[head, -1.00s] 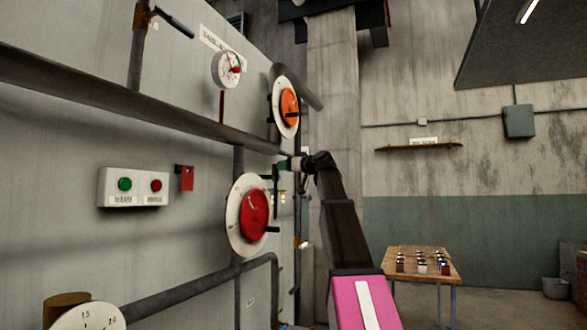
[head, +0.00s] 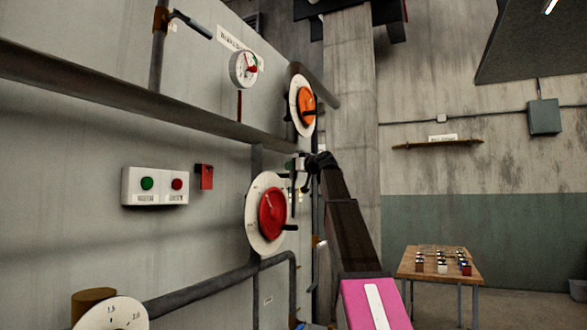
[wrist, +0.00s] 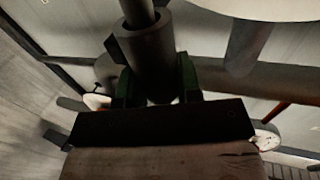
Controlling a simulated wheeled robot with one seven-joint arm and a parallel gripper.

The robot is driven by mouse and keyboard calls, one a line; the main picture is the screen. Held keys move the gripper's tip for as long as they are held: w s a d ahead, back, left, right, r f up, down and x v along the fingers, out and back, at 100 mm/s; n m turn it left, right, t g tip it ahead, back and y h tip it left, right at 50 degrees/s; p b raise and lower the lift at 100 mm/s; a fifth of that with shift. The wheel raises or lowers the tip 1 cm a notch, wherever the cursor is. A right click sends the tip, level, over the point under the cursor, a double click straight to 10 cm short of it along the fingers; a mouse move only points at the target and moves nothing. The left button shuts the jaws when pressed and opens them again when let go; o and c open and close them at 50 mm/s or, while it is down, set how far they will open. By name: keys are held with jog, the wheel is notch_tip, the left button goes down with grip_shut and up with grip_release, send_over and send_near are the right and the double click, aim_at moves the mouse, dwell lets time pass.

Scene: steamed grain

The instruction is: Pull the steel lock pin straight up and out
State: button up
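In the head view my gripper (head: 301,166) is at the end of my dark arm, close to the wall pipes. It is above and to the right of the red valve wheel and below the orange one. In the wrist view my gripper's two green fingers (wrist: 157,88) stand on either side of a grey steel cylinder (wrist: 143,52). A thinner rod (wrist: 138,12) comes out of the cylinder's open end. I cannot tell whether the fingers touch the cylinder, or which of these parts is the lock pin. In the head view the pin is too small and dark to make out.
The red wheel (head: 272,214) and orange wheel (head: 306,103) have white round plates and stick out near my gripper. Thick pipes (head: 130,98) run along the wall. A button box (head: 154,186) is at left. A wooden table (head: 412,266) with small items stands at right.

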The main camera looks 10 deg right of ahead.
grip_shut()
notch_tip(320, 180, up, 21)
dwell(1.6)
dwell(0.4)
